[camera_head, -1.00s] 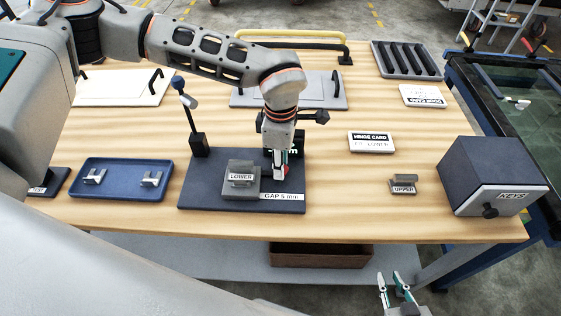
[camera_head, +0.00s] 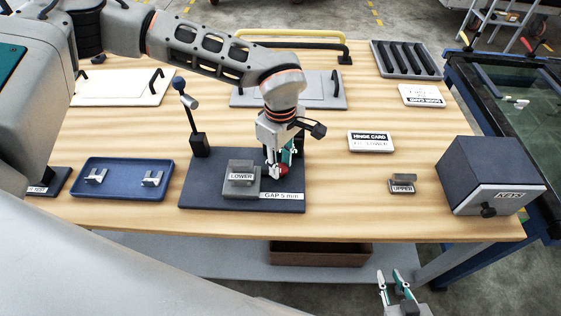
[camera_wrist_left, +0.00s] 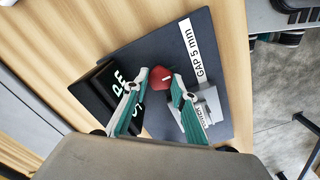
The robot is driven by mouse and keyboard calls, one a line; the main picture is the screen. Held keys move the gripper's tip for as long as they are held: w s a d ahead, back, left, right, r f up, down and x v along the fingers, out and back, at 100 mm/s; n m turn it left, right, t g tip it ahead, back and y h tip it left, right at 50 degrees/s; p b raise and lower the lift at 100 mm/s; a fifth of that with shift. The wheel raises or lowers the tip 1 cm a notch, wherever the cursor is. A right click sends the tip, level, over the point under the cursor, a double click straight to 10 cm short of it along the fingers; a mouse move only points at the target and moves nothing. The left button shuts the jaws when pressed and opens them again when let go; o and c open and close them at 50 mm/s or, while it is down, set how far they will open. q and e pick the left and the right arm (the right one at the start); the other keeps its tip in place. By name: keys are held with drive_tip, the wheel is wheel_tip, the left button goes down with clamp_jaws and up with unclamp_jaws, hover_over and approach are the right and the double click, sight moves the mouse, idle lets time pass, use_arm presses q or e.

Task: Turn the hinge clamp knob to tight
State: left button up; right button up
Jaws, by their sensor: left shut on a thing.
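The red clamp knob (camera_head: 284,169) sits on the dark base plate (camera_head: 215,203) labelled "GAP 5 mm", to the right of the grey block marked "LOWER" (camera_head: 241,177). My left gripper (camera_head: 275,172) points down at the knob, with its fingers closed around it. In the left wrist view the red knob (camera_wrist_left: 160,78), with a pale line on top, lies between the fingertips of the left gripper (camera_wrist_left: 160,76). A black lettered block (camera_wrist_left: 109,85) stands beside it, its lettering partly hidden by a finger. My right gripper (camera_head: 390,275) is open and empty below the table's front edge.
A post (camera_head: 199,142) stands at the plate's back left. A blue tray (camera_head: 124,190) with two brackets lies left. The "UPPER" piece (camera_head: 402,184), hinge card (camera_head: 371,142) and keys box (camera_head: 495,178) are on the right. Bare wood separates the plate from the "UPPER" piece.

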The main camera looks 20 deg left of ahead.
sight(281, 167)
use_arm(q)
drive_tip(key=o, duration=1.1)
drive_tip(key=shift+r, duration=0.1)
wheel_tip(281, 167, up, 12)
drive_tip(key=shift+f, duration=0.1)
idle(0.3)
